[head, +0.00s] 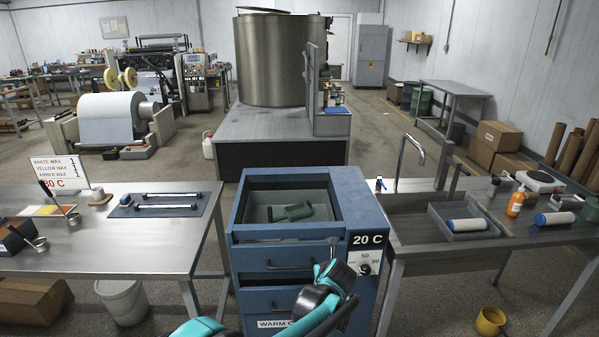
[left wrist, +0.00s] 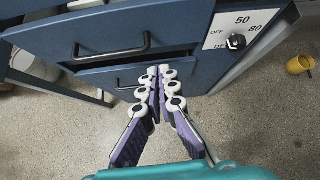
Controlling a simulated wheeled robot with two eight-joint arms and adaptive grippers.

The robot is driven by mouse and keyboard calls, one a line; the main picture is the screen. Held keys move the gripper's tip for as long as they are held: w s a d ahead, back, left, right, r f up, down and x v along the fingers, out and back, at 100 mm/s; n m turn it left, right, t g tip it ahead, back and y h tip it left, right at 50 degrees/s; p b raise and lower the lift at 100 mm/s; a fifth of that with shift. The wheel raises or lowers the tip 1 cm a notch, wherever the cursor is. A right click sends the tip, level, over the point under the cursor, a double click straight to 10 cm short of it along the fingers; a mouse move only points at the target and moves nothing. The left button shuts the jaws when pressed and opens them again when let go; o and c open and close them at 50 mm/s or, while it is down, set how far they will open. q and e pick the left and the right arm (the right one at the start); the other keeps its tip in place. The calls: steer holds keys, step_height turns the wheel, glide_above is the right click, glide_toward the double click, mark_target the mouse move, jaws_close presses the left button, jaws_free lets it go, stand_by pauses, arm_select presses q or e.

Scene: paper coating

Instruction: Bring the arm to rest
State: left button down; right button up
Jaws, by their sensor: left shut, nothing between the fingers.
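My left gripper (left wrist: 162,72) is shut and empty in the left wrist view. Its white-knuckled, purple-padded fingers point toward the blue warming cabinet's front. They overlap the lower drawer handle in the picture, but I cannot tell whether they touch it. In the head view my teal and black left arm (head: 325,290) reaches up in front of the cabinet (head: 262,250). My right gripper is in neither view.
The cabinet's open top holds a green roller-like object (head: 291,212). The dial (head: 365,269) sits on its front right. Steel tables (head: 90,255) stand left and right (head: 420,232). A yellow bucket (head: 490,321) is on the floor at right.

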arm_select(q)
steer(key=s+a+r+n+g, duration=0.1)
steer(key=s+a+r+n, duration=0.4)
steer(key=s+a+n, duration=0.4)
steer(key=s+a+r+n+g, duration=0.1)
steer(key=s+a+r+n, duration=0.3)
steer(key=s+a+n, duration=0.6)
steer(key=s+a+f+n, duration=0.4)
steer(key=s+a+n, duration=0.5)
steer(key=s+n, duration=0.5)
steer(key=shift+s+a+n, duration=0.3)
steer(key=shift+a+n, duration=0.1)
steer(key=shift+n, duration=0.6)
steer(key=c, duration=2.3)
jaws_free()
